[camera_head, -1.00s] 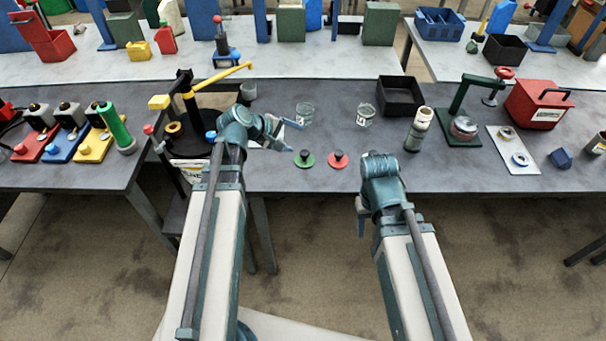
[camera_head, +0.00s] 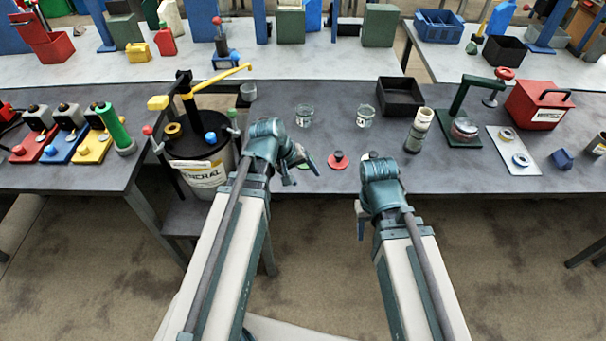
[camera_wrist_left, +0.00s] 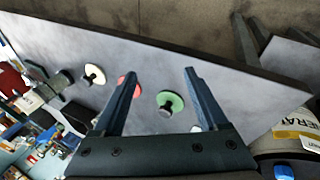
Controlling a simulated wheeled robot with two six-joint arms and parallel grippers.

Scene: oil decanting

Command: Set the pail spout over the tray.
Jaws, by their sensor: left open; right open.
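The pail (camera_head: 203,172) is a white drum with a black lid, left of centre on a low stand in the gap beside the tables. A pump rises from its lid. A black tray (camera_head: 400,97) stands further right on the table, apart from the spout. My left gripper (camera_head: 308,163) is open and empty, right of the pail; in the left wrist view its fingers (camera_wrist_left: 160,78) are apart above the table. My right gripper (camera_head: 362,222) is open, mostly hidden by its wrist.
A green knobbed disc (camera_wrist_left: 170,101) lies below my left fingers, with a red one (camera_head: 338,160) beside it. Two glass jars (camera_head: 305,115) (camera_head: 365,115), a bottle (camera_head: 419,130) and a green press (camera_head: 465,110) stand on the table. A bare strip lies along its front edge.

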